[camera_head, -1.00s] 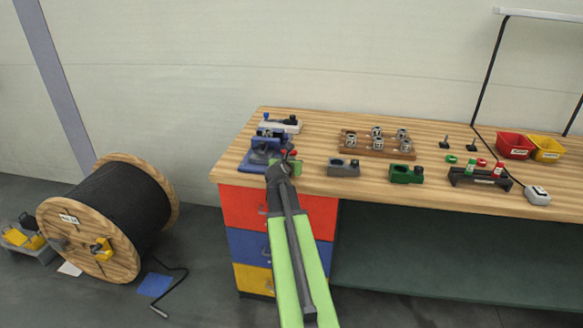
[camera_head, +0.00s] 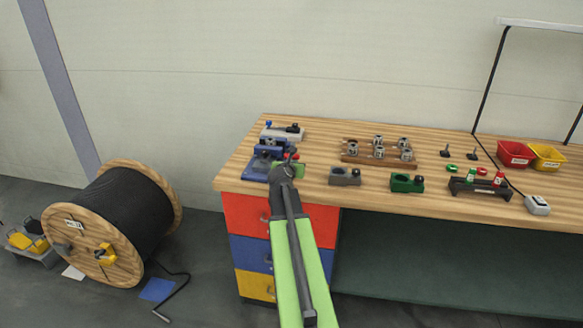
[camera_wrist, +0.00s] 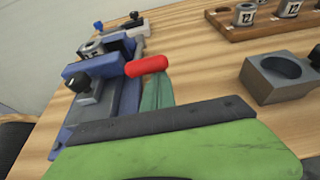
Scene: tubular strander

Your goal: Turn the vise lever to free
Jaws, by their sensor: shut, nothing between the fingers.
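The blue vise (camera_head: 262,166) sits at the left end of the wooden bench. It fills the left of the wrist view (camera_wrist: 127,95), with a black knob (camera_wrist: 78,81) on its near part. A red lever grip (camera_wrist: 147,66) sticks out from its right side and shows as a small red spot in the head view (camera_head: 296,156). My gripper (camera_head: 289,163) is at the vise's right side, close to the red grip; contact cannot be told. It is shut and empty. My dark and green arm parts cover the lower wrist view and hide part of the vise.
A grey holder (camera_head: 344,177) and a green holder (camera_head: 405,183) stand to the right on the bench. A wooden rack (camera_head: 375,160) with several labelled metal pieces is behind them. A grey fixture with a black knob (camera_head: 291,130) stands behind the vise. Coloured drawers (camera_head: 247,248) are below.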

